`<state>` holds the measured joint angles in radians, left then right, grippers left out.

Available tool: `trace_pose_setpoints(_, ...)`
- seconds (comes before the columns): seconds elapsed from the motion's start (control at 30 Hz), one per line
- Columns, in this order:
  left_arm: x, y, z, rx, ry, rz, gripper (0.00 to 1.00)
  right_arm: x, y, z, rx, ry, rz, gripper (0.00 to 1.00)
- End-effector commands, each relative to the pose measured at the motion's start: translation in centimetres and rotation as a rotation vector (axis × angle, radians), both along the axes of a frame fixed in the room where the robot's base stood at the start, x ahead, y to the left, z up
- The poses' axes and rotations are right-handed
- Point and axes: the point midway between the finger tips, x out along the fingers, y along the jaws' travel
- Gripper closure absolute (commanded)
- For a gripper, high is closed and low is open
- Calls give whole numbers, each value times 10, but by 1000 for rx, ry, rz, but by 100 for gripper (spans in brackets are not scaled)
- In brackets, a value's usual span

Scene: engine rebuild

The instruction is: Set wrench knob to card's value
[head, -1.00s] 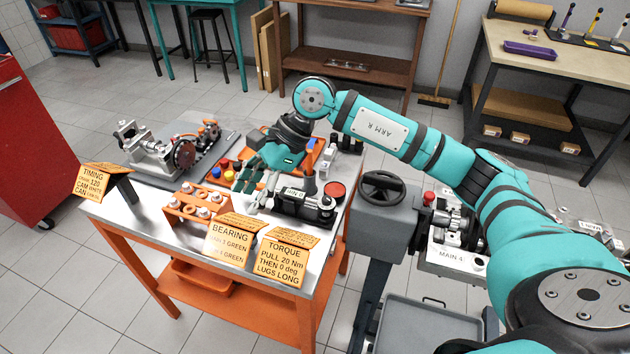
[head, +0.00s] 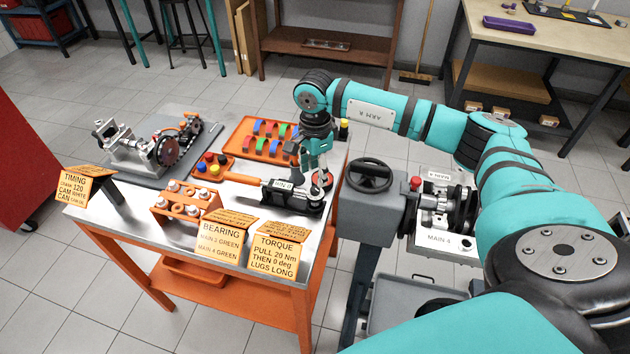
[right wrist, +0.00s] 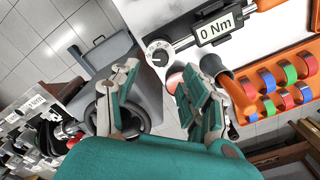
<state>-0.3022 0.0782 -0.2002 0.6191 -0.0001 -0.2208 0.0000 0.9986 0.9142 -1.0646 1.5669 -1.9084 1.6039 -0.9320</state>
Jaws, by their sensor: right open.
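The orange torque card (head: 272,257) at the table's front edge reads "PULL 20 Nm THEN 0 deg LUGS LONG". The torque wrench (head: 240,178) lies behind it, its black display (head: 283,187) facing up. In the right wrist view the display (right wrist: 215,28) reads "0 Nm", and a round silver-rimmed head (right wrist: 158,52) sits at its end. I cannot tell which part is the knob. My right gripper (head: 318,180) points down at the wrench's right end, beside a red disc. In the right wrist view its fingers (right wrist: 158,98) are apart and empty. My left gripper is not in view.
An orange tray (head: 245,150) with coloured bearing shells lies behind. A bolt rack (head: 183,207) and bearing card (head: 224,236) stand in front. A grey engine stand (head: 365,215) is right of the table.

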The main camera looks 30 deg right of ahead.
Motion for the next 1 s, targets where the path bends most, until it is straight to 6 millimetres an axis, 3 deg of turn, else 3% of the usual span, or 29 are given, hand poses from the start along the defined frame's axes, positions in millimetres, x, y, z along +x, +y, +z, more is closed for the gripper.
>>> trace_pose_setpoints(0.1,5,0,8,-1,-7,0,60,-1,1,-22,1,4,0,54)
trace_pose_setpoints(0.3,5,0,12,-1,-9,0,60,0,1,-47,1,1,0,54)
trace_pose_setpoints(0.7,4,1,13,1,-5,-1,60,0,1,-55,1,-1,0,54)
trace_pose_setpoints(1.0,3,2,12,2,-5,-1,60,1,1,-55,1,-1,0,93)
